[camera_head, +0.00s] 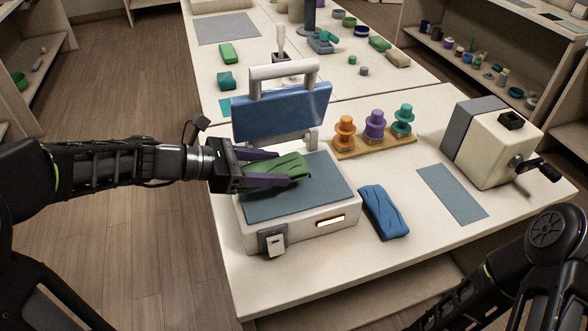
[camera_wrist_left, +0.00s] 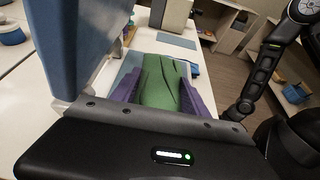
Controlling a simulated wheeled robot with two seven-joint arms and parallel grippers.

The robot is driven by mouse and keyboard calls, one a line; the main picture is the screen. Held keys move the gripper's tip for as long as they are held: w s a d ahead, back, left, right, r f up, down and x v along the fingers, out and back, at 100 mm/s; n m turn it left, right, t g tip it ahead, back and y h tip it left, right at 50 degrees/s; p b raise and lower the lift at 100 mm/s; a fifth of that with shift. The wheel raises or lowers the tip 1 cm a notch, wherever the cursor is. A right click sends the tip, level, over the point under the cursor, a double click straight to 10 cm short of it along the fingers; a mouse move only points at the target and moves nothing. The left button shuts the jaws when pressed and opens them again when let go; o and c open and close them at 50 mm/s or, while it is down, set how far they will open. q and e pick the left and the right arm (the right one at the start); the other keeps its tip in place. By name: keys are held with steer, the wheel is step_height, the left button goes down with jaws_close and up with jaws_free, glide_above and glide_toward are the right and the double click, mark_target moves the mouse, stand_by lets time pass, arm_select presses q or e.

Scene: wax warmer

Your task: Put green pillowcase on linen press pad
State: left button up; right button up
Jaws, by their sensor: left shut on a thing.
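The green pillowcase (camera_head: 286,168) is a folded green cloth between the purple fingers of my left gripper (camera_head: 290,168), which is shut on it. The cloth also shows in the left wrist view (camera_wrist_left: 160,85), between the purple fingers. It is over the blue-grey pad (camera_head: 315,190) of the linen press (camera_head: 300,228); I cannot tell whether it touches the pad. The press lid (camera_head: 283,110), blue with a pale handle, stands open behind the pad. My right gripper is out of view; part of my right arm shows at the lower right.
A folded blue cloth (camera_head: 384,212) lies right of the press. Behind it is a wooden rack (camera_head: 376,146) with orange, purple and teal pieces. A cream cranked machine (camera_head: 490,145) stands at the right, near a bare grey-blue mat (camera_head: 452,193). The front table strip is clear.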

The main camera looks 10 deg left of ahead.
mark_target(289, 162)
arm_select(q)
steer(key=w+d, duration=0.1)
steer(key=d, duration=0.1)
steer(key=w+d, duration=0.1)
steer(key=d, duration=0.1)
steer(key=shift+w+d, duration=0.1)
steer(key=shift+w, duration=0.25)
steer(key=shift+f+p, duration=0.3)
steer(key=shift+f, duration=1.45)
steer(key=shift+f, duration=0.15)
steer(key=o, duration=1.6)
steer(key=shift+c, duration=0.2)
